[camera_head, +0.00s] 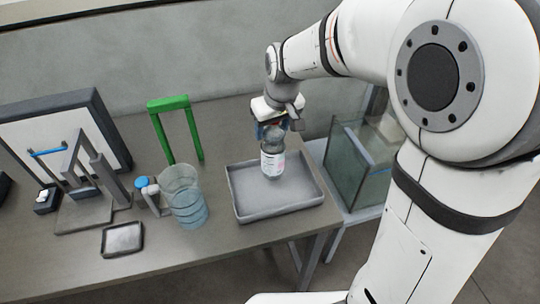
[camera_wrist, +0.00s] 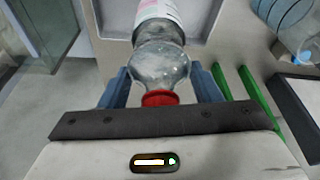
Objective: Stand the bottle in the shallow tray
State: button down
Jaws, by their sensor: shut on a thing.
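The bottle (camera_head: 272,160) is clear with a white label, and its red cap shows in the wrist view (camera_wrist: 160,98). My gripper (camera_head: 272,130) is shut on the bottle near its neck, with blue fingers on either side. The bottle hangs about upright over the shallow tray (camera_head: 240,205), a grey rectangular tray on the table. In the head view the bottle's base overlaps the tray's inner floor. I cannot tell whether the base touches the floor. Part of the tray rim also shows in the wrist view (camera_wrist: 104,52).
A clear ribbed container (camera_head: 186,205) stands left of the tray. A green frame (camera_head: 160,135) stands behind it. A small dark tray (camera_head: 122,238) and a grey device (camera_head: 85,185) are further left. A glass tank (camera_head: 350,165) stands to the right, beyond the table edge.

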aim_at(272, 146)
jog(key=shift+s+d+p+x, duration=0.1)
jog(key=shift+s+x, duration=0.15)
jog(key=shift+x, duration=0.8)
jog(key=shift+s+d+p+x, duration=0.1)
jog(key=shift+s+x, duration=0.1)
jog(key=shift+x, duration=0.8)
jog(key=shift+s+d+p+x, duration=0.1)
jog(key=shift+s+x, duration=0.15)
jog(key=shift+x, duration=0.8)
jog(key=shift+f, duration=0.25)
jog(key=shift+f, duration=0.2)
jog(key=shift+c, duration=2.3)
grip_release()
jog(key=shift+s+r, duration=0.1)
jog(key=b+v, duration=0.1)
jog(key=v, duration=1.1)
jog(key=shift+s+r+b, duration=0.1)
jog(key=shift+s+b, duration=0.05)
jog(key=shift+b, duration=0.15)
jog(key=s+d+f+m, duration=0.1)
jog(key=s+d+m, duration=0.1)
jog(key=s+d, duration=0.4)
jog(key=s+d+f+m+h, duration=0.1)
jog(key=s+d+f+m, duration=0.1)
jog(key=s+d, duration=0.5)
jog(key=s+m, duration=0.1)
jog(key=s, duration=0.2)
jog(key=shift+s+m+t, duration=0.3)
jog(key=shift+s, duration=0.1)
